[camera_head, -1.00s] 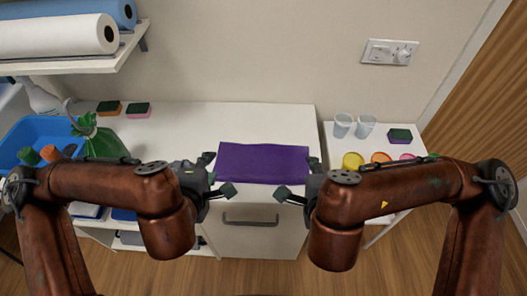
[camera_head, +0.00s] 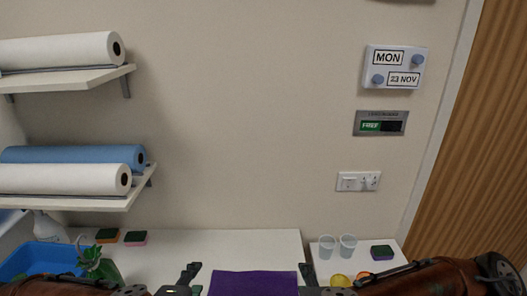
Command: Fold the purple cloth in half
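The purple cloth (camera_head: 253,285) lies flat on the white counter. Only its far part shows at the bottom edge of the head view; the rest is cut off. My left gripper (camera_head: 194,278) is just left of the cloth, its upper finger raised, apparently open and empty. My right gripper (camera_head: 306,277) is at the cloth's right edge. Only one finger of it shows clearly, the rest being below the frame. I cannot tell whether either gripper touches the cloth.
The white counter (camera_head: 215,245) is clear behind the cloth. Sponges (camera_head: 107,236), a blue tub (camera_head: 42,256) and a green plant-like thing (camera_head: 90,258) are at left. Two clear cups (camera_head: 327,246), another sponge (camera_head: 382,252) and a yellow item (camera_head: 340,281) are at right. Shelves (camera_head: 75,201) hold paper rolls.

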